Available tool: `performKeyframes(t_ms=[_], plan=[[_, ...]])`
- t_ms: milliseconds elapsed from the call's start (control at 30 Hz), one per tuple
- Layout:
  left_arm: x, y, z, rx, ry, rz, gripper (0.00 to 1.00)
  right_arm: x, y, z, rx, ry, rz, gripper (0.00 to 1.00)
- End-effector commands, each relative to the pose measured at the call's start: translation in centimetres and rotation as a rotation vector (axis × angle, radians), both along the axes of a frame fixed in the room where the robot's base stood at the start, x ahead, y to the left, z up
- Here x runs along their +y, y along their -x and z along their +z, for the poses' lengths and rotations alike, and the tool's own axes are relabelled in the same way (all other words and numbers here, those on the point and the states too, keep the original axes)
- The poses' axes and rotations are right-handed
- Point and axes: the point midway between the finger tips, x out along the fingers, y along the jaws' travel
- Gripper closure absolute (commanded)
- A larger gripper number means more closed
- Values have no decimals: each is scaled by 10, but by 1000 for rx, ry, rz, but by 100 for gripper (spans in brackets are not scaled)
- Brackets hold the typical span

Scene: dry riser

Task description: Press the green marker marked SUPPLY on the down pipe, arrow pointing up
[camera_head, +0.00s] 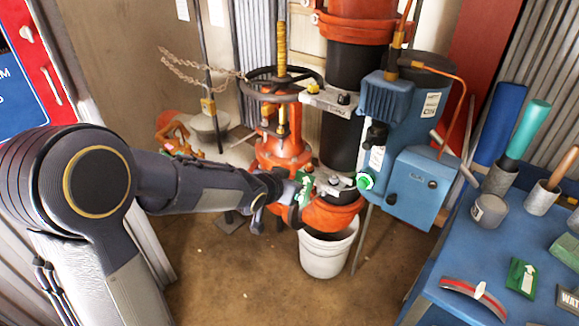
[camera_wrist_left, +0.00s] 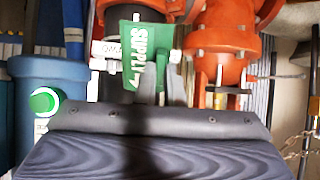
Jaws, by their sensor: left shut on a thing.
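My left gripper (camera_head: 297,190) is shut on the green marker (camera_head: 306,188), whose white letters SUPPLY show in the left wrist view (camera_wrist_left: 146,55). The marker is just left of the lower part of the black down pipe (camera_head: 341,140), near the lower orange flange (camera_head: 330,215). I cannot tell whether it touches the pipe. My right gripper is not in view.
A blue pump unit (camera_head: 410,120) with a green button (camera_head: 365,181) stands right of the pipe. An orange valve (camera_head: 283,150) with a black handwheel is to the left. A white bucket (camera_head: 326,255) stands below. The blue table (camera_head: 450,250) at right holds several items.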

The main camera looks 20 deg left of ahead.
Motion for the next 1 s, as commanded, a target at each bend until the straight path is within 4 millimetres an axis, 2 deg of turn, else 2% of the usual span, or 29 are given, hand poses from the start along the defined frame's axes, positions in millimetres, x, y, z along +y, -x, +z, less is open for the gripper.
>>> performKeyframes(t_ms=[400, 567, 600, 800, 900, 1000], plan=[[3, -4, 18, -177, 41, -37, 100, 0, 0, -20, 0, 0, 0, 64], [4, -3, 29, -269, 63, -58, 100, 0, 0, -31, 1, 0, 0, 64], [5, -3, 32, -309, 73, -66, 100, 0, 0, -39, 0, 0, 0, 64], [0, 10, 67, -526, 137, -121, 100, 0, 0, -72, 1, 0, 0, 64], [-3, 16, 82, -577, 158, -136, 100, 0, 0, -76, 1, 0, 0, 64], [-4, 19, 88, -593, 167, -142, 100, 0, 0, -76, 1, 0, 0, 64]])
